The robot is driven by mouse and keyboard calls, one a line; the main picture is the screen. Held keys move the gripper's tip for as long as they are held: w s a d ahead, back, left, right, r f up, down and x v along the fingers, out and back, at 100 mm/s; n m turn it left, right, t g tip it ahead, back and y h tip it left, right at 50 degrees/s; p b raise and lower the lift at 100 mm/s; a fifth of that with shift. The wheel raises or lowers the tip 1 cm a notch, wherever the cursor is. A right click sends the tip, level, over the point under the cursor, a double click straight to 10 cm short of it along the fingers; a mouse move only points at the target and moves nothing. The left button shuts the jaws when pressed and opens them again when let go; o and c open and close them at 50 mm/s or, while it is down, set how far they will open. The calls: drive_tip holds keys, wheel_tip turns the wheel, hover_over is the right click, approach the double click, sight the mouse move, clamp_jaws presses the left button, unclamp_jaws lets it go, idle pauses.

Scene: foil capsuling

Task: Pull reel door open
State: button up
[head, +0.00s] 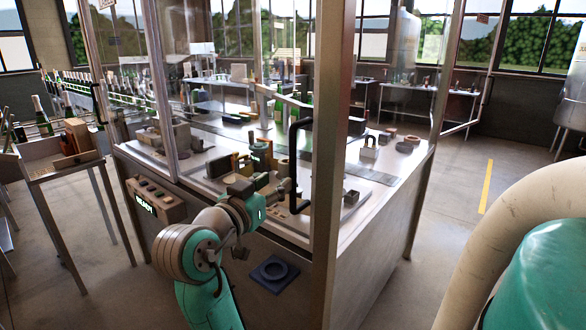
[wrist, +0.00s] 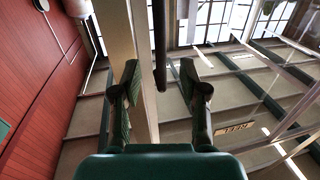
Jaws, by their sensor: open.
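A black bar handle (head: 293,150) stands upright beside the steel corner post (head: 328,130) of the glazed machine enclosure. A glass panel with a steel frame lies to its left; I cannot tell its exact edges. My gripper (head: 277,187) is at the lower part of the handle in the head view; contact is unclear. In the wrist view my gripper (wrist: 160,88) has its two fingers wide apart. A dark upright bar (wrist: 158,45) and a pale post (wrist: 141,70) show between them. A REEL label (wrist: 237,128) shows upside down, right of the fingers.
A control box reading READY (head: 155,203) is on the machine's front left. A side table (head: 55,168) stands left. Another glazed door (head: 468,75) stands out at the right. Bottles (head: 40,115) line a conveyor at the back left.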

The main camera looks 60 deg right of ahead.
sight(291, 169)
drive_tip(key=d, duration=0.9)
drive_tip(key=shift+s+d, duration=0.15)
drive_tip(key=shift+d, duration=0.05)
drive_tip(key=shift+c, duration=0.2)
clamp_jaws()
